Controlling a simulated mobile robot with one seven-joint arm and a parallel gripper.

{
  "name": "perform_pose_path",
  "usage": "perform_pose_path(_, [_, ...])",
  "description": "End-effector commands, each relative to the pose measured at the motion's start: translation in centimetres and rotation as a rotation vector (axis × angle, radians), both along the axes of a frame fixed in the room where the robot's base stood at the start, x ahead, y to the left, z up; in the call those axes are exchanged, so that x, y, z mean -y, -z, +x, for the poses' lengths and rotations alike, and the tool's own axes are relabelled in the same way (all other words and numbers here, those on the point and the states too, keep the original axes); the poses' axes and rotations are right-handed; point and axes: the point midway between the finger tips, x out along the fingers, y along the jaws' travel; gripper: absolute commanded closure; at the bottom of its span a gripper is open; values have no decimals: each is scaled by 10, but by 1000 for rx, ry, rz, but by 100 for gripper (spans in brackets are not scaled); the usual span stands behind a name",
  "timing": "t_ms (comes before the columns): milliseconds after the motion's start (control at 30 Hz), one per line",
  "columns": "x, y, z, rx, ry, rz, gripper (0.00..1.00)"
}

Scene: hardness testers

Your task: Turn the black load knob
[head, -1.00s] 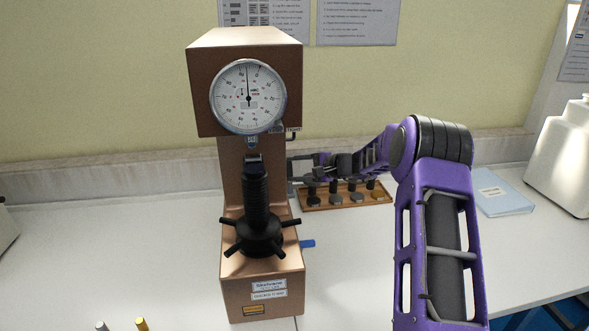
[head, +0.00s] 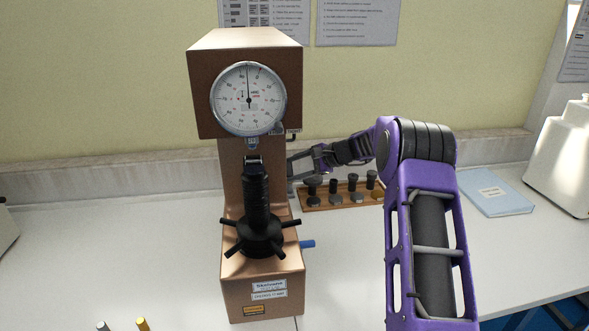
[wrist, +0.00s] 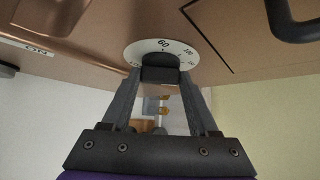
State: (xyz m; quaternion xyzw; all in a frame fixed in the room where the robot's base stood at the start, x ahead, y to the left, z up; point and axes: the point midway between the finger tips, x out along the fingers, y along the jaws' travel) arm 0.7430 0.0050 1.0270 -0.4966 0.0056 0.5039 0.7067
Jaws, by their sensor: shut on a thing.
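The black load knob (wrist: 160,68) shows in the wrist view in front of a white dial plate (wrist: 153,50) marked with numbers such as 60. The plate sits on the side of the copper-coloured hardness tester (head: 232,180). My gripper (wrist: 160,78) is shut on the knob, with one finger on each side of it. In the head view my gripper (head: 297,168) reaches the tester's right side, and the tester's body hides the knob there.
A wooden rack (head: 312,203) with several dark pieces stands behind the tester's right side. A dark curved handle (wrist: 290,22) is near the knob. A blue folder (head: 493,192) lies right on the white table.

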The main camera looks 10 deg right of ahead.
Motion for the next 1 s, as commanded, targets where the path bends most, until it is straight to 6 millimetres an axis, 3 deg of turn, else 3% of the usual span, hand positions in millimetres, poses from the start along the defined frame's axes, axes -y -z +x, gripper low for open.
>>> perform_pose_path(67, [1,0,0,-1,2,0,96])
perform_pose_path(100, [1,0,0,-1,1,1,33])
perform_pose_path(233, [0,0,0,-1,1,1,10])
perform_pose_path(667, [8,-6,-5,1,2,1,10])
perform_pose_path(1000, [63,-44,-42,2,5,0,10])
